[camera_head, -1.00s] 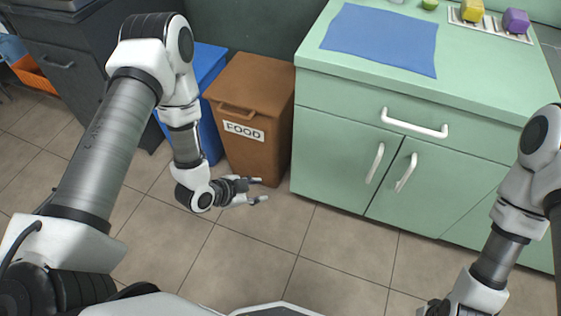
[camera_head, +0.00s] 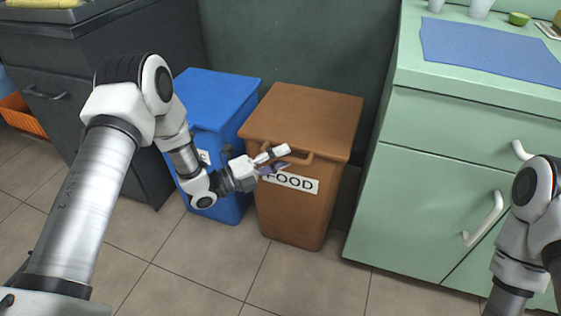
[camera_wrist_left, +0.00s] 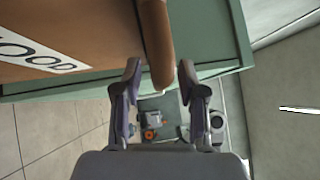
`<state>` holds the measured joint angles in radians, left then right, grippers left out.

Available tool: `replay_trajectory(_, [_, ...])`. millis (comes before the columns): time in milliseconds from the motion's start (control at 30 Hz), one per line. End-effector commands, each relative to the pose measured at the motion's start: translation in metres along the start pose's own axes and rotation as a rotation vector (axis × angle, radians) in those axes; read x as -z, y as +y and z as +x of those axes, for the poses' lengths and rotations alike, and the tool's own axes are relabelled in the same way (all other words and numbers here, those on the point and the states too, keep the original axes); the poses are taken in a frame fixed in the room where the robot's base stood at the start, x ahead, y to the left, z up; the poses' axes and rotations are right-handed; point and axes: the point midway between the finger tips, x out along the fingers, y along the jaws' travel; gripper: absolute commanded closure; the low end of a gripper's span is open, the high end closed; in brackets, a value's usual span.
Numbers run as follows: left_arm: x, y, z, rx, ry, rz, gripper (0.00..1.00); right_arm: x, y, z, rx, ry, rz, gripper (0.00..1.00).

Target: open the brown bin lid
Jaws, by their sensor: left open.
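The brown bin (camera_head: 290,218) stands on the floor between the blue bin and the green cabinet, with a white FOOD label on its front. Its brown lid (camera_head: 308,115) is closed. The lid handle (camera_head: 300,157) sticks out at the front edge. My left gripper (camera_head: 282,160) is open in front of the bin, at the handle and partly covering it and the label. In the left wrist view the handle (camera_wrist_left: 157,50) reaches down to the gap between the open fingertips (camera_wrist_left: 160,72). I cannot tell whether they touch. My right gripper is outside the head view; only the right arm shows.
A blue bin (camera_head: 217,95) stands close at the left of the brown bin. A green cabinet (camera_head: 440,195) with white handles stands at the right, with a blue mat (camera_head: 490,50) on its counter. Tiled floor (camera_head: 200,270) in front is clear.

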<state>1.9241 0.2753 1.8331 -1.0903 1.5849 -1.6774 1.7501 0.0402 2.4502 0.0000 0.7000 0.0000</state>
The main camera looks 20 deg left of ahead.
Motion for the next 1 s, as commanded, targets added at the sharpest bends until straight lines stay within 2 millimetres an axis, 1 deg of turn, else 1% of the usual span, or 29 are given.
replay_trajectory(200, [0.000,0.000,0.002,-0.001,-0.001,-0.001,0.59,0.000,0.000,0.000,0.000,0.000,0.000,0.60])
replay_trajectory(233, [0.000,0.000,0.002,-0.001,-0.001,-0.001,0.66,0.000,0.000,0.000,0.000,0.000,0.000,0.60])
replay_trajectory(267, [0.000,0.000,0.001,-0.001,-0.001,-0.001,0.76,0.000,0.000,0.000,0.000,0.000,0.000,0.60])
replay_trajectory(300, [0.000,0.000,0.001,-0.001,-0.001,-0.001,0.91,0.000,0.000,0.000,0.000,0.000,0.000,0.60])
replay_trajectory(333, [0.000,0.000,0.001,-0.002,-0.001,-0.002,1.00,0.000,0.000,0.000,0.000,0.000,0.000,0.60])
replay_trajectory(567, [0.000,-0.001,0.001,-0.002,-0.001,-0.002,1.00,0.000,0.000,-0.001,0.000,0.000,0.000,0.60])
replay_trajectory(733, [-0.001,-0.010,0.003,-0.015,-0.001,-0.015,1.00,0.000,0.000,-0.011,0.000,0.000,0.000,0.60])
replay_trajectory(867, [-0.004,-0.028,0.005,-0.042,-0.001,-0.042,1.00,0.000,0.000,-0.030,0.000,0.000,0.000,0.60])
replay_trajectory(967, [-0.008,-0.049,0.009,-0.075,-0.001,-0.075,1.00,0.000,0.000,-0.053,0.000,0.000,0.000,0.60])
replay_trajectory(1000, [-0.010,-0.059,0.011,-0.091,-0.001,-0.091,1.00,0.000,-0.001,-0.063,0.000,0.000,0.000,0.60])
